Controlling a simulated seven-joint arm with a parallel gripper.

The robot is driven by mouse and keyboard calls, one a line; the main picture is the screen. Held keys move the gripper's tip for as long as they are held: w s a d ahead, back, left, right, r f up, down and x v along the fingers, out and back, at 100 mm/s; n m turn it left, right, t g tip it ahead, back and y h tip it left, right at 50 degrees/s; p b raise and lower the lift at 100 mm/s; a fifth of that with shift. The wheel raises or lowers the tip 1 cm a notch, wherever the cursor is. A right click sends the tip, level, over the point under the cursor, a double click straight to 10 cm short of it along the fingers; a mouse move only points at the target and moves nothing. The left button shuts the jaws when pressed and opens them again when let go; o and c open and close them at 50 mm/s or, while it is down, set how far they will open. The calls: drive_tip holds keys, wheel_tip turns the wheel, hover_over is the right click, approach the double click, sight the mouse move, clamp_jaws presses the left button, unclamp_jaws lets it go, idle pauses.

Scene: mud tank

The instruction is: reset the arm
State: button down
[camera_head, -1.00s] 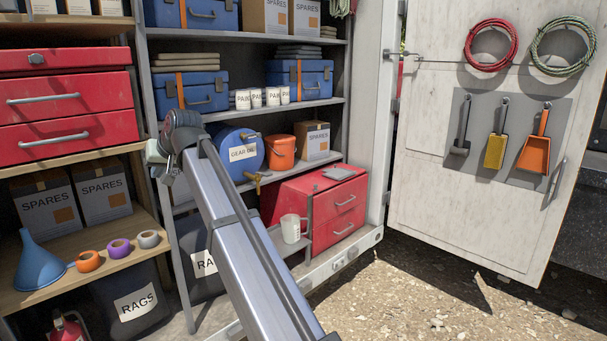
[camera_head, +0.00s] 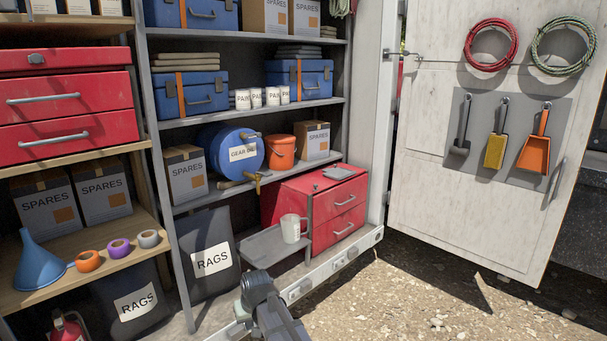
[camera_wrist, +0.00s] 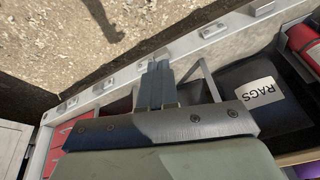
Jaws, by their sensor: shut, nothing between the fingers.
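My gripper shows in the wrist view (camera_wrist: 157,78), its fingers together and empty. Behind the fingers is a dark crossbar with bolts. From the wrist the view is downward, over the grey metal sill (camera_wrist: 200,37) of the storage compartment, with gravel ground beyond. I cannot tell the fingers' exact height above the sill. In the head view only a part of my arm shows, low at the bottom centre in front of the sill; the fingers are not visible there.
A dark rags bag (camera_head: 211,258), a metal tray (camera_head: 262,244) with a white mug (camera_head: 291,228), and a red drawer box (camera_head: 337,215) stand behind the sill. A gear oil drum (camera_head: 232,151) sits on the shelf above. Open gravel (camera_head: 440,290) lies to the right, below the open door (camera_head: 470,120).

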drive_tip(key=s+d+f+m+g+h, duration=0.1)
drive_tip(key=s+d+f+g, duration=0.1)
drive_tip(key=s+d+f, duration=0.8)
drive_tip(key=s+d+f+m+g+h, duration=0.1)
drive_tip(key=s+d+f+g, duration=0.1)
drive_tip(key=s+d+f, duration=0.8)
drive_tip(key=s+d+f+m+g, duration=0.1)
drive_tip(key=s+d+f, duration=0.3)
drive_tip(key=s, duration=0.4)
drive_tip(key=s+d+f+m+g, duration=0.1)
drive_tip(key=s+d+f+g, duration=0.1)
drive_tip(key=s+d+f, duration=0.2)
drive_tip(key=s+d+f+m+g, duration=0.1)
drive_tip(key=s+d+f+g, duration=0.1)
drive_tip(key=s+d+f, duration=0.3)
drive_tip(key=s+f, duration=0.4)
drive_tip(key=s, duration=0.4)
drive_tip(key=shift+g, duration=0.3)
drive_tip(key=c, duration=1.8)
unclamp_jaws()
drive_tip(key=shift+c, duration=0.2)
